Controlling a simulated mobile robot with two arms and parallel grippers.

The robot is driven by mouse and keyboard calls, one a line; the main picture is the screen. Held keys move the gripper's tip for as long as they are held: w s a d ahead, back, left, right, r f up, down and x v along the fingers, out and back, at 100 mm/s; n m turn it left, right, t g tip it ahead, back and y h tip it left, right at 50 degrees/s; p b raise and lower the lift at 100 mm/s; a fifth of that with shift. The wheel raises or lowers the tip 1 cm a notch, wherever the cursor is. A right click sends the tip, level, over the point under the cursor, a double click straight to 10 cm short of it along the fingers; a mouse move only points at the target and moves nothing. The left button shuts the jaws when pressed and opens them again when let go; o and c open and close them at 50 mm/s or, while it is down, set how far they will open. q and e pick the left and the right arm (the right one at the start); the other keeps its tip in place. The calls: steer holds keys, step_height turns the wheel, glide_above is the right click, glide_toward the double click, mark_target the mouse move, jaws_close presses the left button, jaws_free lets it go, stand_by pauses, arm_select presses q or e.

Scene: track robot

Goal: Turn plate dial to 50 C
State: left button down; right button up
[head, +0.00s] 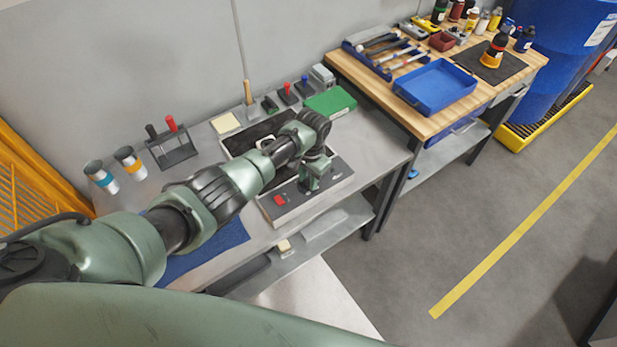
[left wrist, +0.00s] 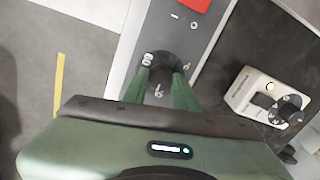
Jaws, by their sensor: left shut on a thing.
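In the left wrist view, the panel (left wrist: 184,45) and part of the red switch (left wrist: 185,3) show. My left gripper (head: 310,186) points down at the panel. It is shut on the dark round plate dial (left wrist: 160,66), with one finger (left wrist: 161,88) pair on either side. Pale scale marks show beside the dial, but I cannot read its setting. The head view hides the dial behind the gripper. My right gripper is not in view.
A small white box with a black knob (left wrist: 290,109) sits on the dark plate top. A green box (head: 330,102) and stamp-like handled items (head: 287,93) stand behind. A rack (head: 172,147) and two cans (head: 102,177) are at left. A wooden bench (head: 430,120) stands right.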

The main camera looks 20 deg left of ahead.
mark_target(308, 183)
arm_select(q)
steer(key=m, duration=0.5)
steer(key=shift+m, duration=0.3)
steer(key=shift+s+m, duration=0.1)
steer(key=shift+m, duration=2.1)
steer(key=c, duration=1.1)
jaws_free()
steer(key=shift+r, duration=0.15)
steer(key=r, duration=0.7)
steer(key=shift+s+r+b, duration=0.2)
steer(key=shift+r+b, duration=0.05)
steer(key=shift+b, duration=0.05)
